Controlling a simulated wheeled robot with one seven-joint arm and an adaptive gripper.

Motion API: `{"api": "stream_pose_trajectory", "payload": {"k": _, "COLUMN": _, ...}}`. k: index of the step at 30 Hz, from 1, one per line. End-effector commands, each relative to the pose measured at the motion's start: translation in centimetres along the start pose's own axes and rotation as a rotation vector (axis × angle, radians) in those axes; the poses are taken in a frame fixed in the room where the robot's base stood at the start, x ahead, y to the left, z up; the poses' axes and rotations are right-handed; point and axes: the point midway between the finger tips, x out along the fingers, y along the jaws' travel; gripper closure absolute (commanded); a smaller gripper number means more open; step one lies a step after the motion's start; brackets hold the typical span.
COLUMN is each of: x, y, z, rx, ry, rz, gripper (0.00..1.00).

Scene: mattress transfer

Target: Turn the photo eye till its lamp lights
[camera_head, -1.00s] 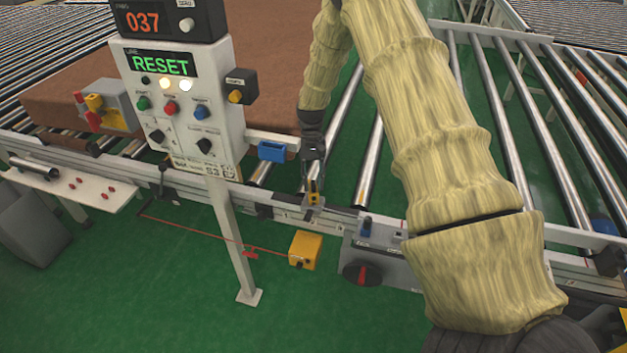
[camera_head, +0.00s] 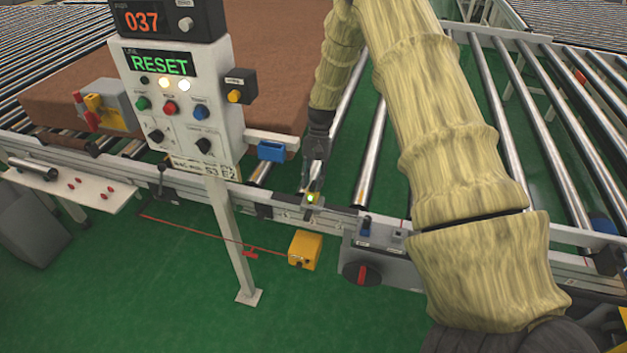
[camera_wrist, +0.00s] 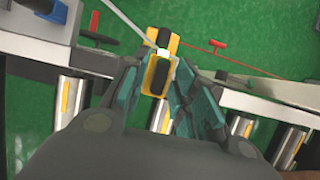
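The photo eye (camera_head: 311,199) is a small yellow-and-black block on the front rail of the conveyor. A green lamp (camera_head: 310,198) on it is lit in the head view. In the wrist view the photo eye (camera_wrist: 157,76) lies between and just beyond my fingertips, with a bright spot (camera_wrist: 163,51) near its far end. My gripper (camera_head: 314,183) points down right above the photo eye. In the wrist view my gripper (camera_wrist: 157,82) has its fingers apart, one on each side of the block; a narrow gap shows at the left finger. Contact at the right finger is unclear.
A control post (camera_head: 178,105) showing RESET stands left of my gripper, with a blue box (camera_head: 271,151) on the rail between. A yellow box (camera_head: 305,250) sits below, beside a red cord. A grey switch box (camera_head: 385,262) is to the right. A brown mattress (camera_head: 265,90) lies behind.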

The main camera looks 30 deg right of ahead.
Motion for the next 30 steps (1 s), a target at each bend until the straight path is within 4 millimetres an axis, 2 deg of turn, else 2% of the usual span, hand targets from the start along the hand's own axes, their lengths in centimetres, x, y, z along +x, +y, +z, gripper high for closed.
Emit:
{"api": "stream_pose_trajectory", "payload": {"k": 10, "x": -0.1, "y": 0.0, "z": 0.0, "rx": -0.002, "ry": 0.0, "rz": 0.001, "gripper": 0.66}}
{"api": "stream_pose_trajectory", "payload": {"k": 14, "x": -0.7, "y": -0.1, "z": 0.0, "rx": -0.002, "ry": 0.002, "rz": 0.0, "gripper": 0.66}}
{"api": "stream_pose_trajectory", "payload": {"k": 17, "x": -1.9, "y": -0.1, "z": -0.1, "rx": -0.002, "ry": 0.002, "rz": -0.001, "gripper": 0.66}}
{"api": "stream_pose_trajectory", "payload": {"k": 30, "x": -9.5, "y": 0.0, "z": -0.1, "rx": -0.002, "ry": 0.001, "rz": 0.0, "gripper": 0.66}}
